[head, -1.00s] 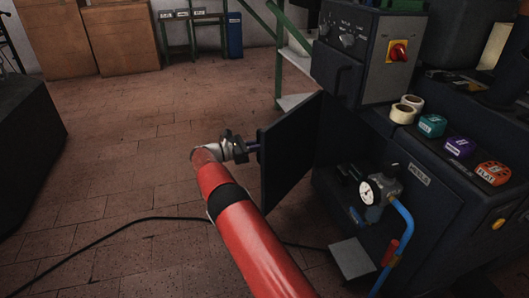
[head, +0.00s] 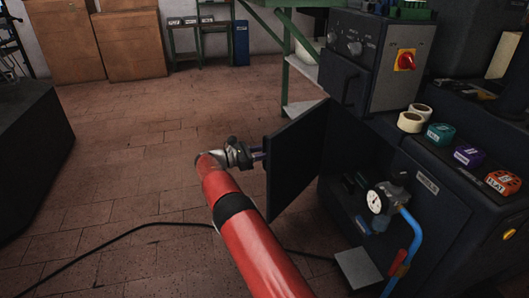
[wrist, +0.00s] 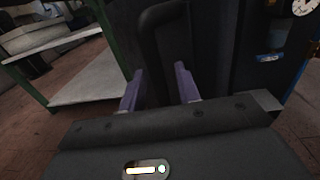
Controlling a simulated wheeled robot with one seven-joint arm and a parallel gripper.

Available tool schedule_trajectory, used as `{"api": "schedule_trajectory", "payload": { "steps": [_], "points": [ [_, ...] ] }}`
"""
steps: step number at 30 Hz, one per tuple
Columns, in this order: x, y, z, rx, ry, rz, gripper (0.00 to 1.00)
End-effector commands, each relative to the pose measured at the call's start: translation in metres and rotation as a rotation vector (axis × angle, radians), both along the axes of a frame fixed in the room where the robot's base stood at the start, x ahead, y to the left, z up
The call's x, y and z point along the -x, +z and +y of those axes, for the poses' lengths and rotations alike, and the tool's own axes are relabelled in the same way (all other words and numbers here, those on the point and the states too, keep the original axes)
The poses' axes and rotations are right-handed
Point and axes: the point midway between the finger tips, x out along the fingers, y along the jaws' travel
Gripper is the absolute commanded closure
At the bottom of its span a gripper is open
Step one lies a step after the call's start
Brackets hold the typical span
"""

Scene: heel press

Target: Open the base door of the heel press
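The heel press (head: 430,185) stands at the right, with its dark base door (head: 295,160) swung well out and the base interior showing. My gripper (head: 258,155) is at the door's outer face, on the left in the head view. In the wrist view, the two purple fingers of my gripper (wrist: 160,88) stand apart on either side of the dark curved door handle (wrist: 163,30). Gaps show between handle and fingers. The handle's lower part is dark and hard to make out. The handle is hidden in the head view.
A pressure gauge (head: 377,201) and blue hose (head: 411,232) are at the open base. A grey pedal (head: 358,268) sits low in front. A green-framed table (head: 302,108) stands behind the door. A black cable (head: 150,224) crosses the floor. Floor left of my arm is mostly clear.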

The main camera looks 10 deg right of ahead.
Motion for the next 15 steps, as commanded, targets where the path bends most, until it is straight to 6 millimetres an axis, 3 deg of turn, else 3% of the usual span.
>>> {"api": "schedule_trajectory", "payload": {
  "steps": [9, 15],
  "points": [
    [0.007, -0.001, 0.053, 0.000, 0.006, -0.001, 0.67],
    [0.010, -0.001, 0.072, 0.000, 0.005, -0.001, 0.67]
  ]
}}
